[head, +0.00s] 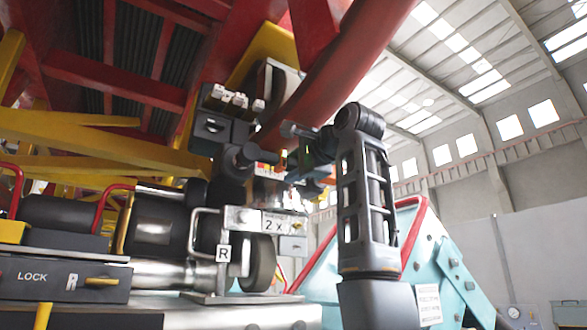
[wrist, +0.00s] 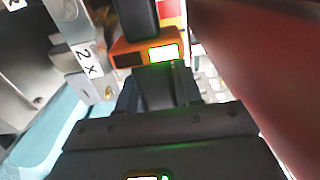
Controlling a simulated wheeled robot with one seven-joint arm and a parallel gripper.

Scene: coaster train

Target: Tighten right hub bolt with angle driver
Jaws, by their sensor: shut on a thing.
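My gripper (wrist: 158,88) is shut on an orange tool (wrist: 128,55) with a small lit green-white display, which looks like the angle driver. A dark part of it or beside it runs up out of the wrist view. In the head view, a little orange of the tool (head: 283,158) shows near the centre, below the red tube, with my arm reaching in from the right. The bracket with the "2 x" label (head: 275,222) is just below; it also shows left of the tool in the wrist view (wrist: 88,60). The right hub bolt cannot be made out, nor whether the tool touches it.
A thick red tube (head: 345,75) slants close above my gripper and fills the right of the wrist view. A dark wheel (head: 262,262) and an "R" tag (head: 223,253) are below. A "LOCK" panel (head: 60,280) is at left. A light-blue frame (head: 440,250) stands behind my arm.

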